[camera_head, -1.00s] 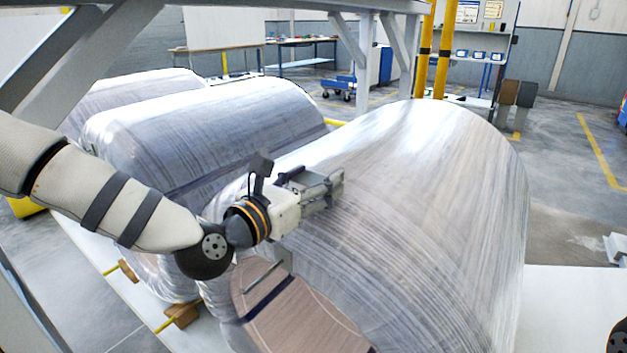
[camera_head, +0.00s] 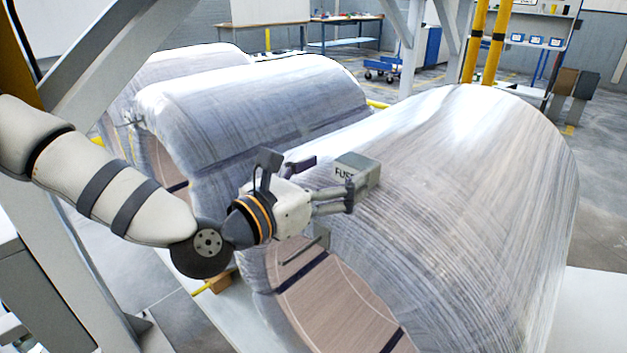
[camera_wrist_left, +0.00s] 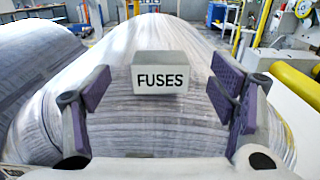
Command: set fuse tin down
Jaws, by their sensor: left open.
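The fuse tin (camera_head: 360,168) is a small grey box with dark lettering. It appears to sit on the upper surface of the nearest wrapped coil (camera_head: 470,200). In the left wrist view the tin (camera_wrist_left: 160,72) reads "FUSES" and looks level, between and just beyond the spread fingers, with clear gaps on both sides. My left gripper (camera_head: 331,180) is open and empty, low over the coil just left of the tin. The tin's underside and far side are hidden. My right gripper is not in view.
More wrapped coils (camera_head: 250,105) lie to the left and behind. A grey frame beam (camera_head: 120,60) slants across the upper left, near my left arm. Yellow posts (camera_head: 475,45) stand behind the near coil. The coil's top beyond the tin is clear.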

